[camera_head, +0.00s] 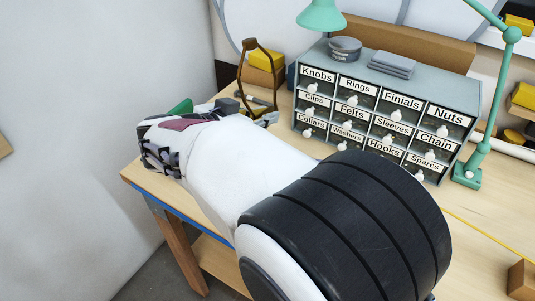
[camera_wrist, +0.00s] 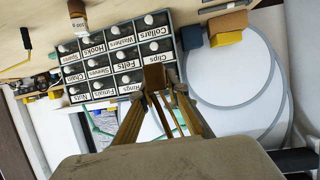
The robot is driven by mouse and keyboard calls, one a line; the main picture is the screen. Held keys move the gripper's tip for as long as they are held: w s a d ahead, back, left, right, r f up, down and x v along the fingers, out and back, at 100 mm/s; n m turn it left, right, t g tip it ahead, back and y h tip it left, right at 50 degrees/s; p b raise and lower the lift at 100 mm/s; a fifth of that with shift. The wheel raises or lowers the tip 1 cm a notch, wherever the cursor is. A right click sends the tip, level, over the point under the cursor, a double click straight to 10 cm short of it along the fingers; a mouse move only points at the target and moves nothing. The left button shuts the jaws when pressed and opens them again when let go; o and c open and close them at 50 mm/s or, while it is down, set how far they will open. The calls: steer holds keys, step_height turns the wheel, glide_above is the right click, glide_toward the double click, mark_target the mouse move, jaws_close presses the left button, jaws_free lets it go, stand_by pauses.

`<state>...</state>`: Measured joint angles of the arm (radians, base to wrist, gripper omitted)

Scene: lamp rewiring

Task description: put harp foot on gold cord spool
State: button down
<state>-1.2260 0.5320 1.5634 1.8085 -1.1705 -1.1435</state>
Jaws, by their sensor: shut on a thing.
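A brown-gold harp (camera_head: 251,44) stands up as a narrow arch beyond the end of my arm, with a brassy foot (camera_head: 268,117) at its lower end. My gripper (camera_head: 243,106) is partly hidden behind my own wrist, and is shut on the harp near its lower end. In the wrist view the harp's brassy bars (camera_wrist: 131,127) spread across the lower middle, in front of the drawer cabinet. I cannot pick out the gold cord spool with certainty in either view.
A labelled drawer cabinet (camera_head: 378,125) stands right of the harp, with a round tin (camera_head: 345,49) and grey stack (camera_head: 392,64) on top. A green lamp (camera_head: 467,174) stands right of it. A wooden block (camera_head: 522,281) lies at lower right. The bench (camera_head: 140,178) is bare at its left corner.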

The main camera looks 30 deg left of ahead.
steer(key=shift+w+d+r+n+y, duration=0.1)
steer(key=shift+w+d+n+y, duration=0.2)
steer(key=shift+d, duration=0.25)
steer(key=shift+w+d+r+n+y, duration=0.1)
steer(key=shift+w+d+n+y, duration=0.2)
steer(key=shift+d, duration=0.25)
steer(key=shift+f, duration=0.1)
steer(key=shift+f, duration=3)
steer(key=shift+f, duration=1.9)
steer(key=shift+f, duration=0.1)
